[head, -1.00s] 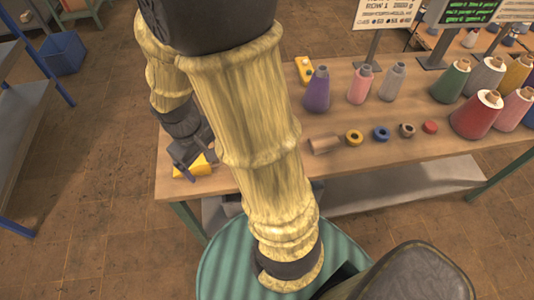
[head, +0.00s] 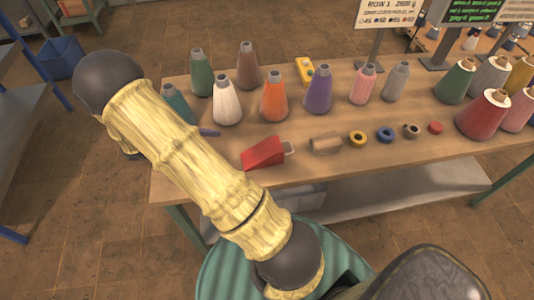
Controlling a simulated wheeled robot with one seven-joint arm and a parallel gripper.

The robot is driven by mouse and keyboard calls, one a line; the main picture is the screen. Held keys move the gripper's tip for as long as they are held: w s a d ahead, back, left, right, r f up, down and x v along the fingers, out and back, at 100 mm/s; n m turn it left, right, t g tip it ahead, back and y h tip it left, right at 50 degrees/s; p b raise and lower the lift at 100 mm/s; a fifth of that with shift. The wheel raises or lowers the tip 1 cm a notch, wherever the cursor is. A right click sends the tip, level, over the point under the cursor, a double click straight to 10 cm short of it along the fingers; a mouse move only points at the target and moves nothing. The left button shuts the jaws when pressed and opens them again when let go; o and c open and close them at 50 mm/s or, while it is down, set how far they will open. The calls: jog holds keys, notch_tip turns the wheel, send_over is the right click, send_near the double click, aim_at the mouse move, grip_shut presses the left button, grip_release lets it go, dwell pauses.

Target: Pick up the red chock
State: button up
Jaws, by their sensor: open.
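The red chock (head: 264,152) is a wedge lying on the workbench, near its front edge and left of the middle. A light grey loop or handle shows at its right end. Nothing touches the chock that I can see. My yellow-sleeved arm crosses the left of the head view, in front of the bench's left end. My gripper is hidden behind this arm, so I cannot see its jaws. A small slate-blue bar (head: 209,132) shows beside the arm; I cannot tell what it is.
Several thread cones stand behind the chock, including a white one (head: 227,100) and an orange one (head: 274,97). A brown cylinder (head: 326,143) lies just right of the chock, then small rings. The workbench (head: 330,172) has bare surface in front.

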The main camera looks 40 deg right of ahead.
jog(key=p, duration=0.1)
send_near(265, 150)
jog(key=x, duration=0.4)
jog(key=shift+s+d+r, duration=0.1)
jog(key=shift+s+d, duration=0.2)
jog(key=shift+d, duration=0.05)
jog(key=shift+s+d+f, duration=0.15)
jog(key=shift+d+f, duration=0.1)
jog(key=shift+d, duration=0.1)
jog(key=shift+w+p+x, duration=0.1)
jog(key=shift+p+x, duration=0.25)
jog(key=shift+x, duration=0.95)
jog(key=shift+w+p+x, duration=0.15)
jog(key=shift+p+x, duration=0.2)
jog(key=shift+x, duration=0.95)
jog(key=shift+f, duration=0.2)
jog(key=c, duration=1.3)
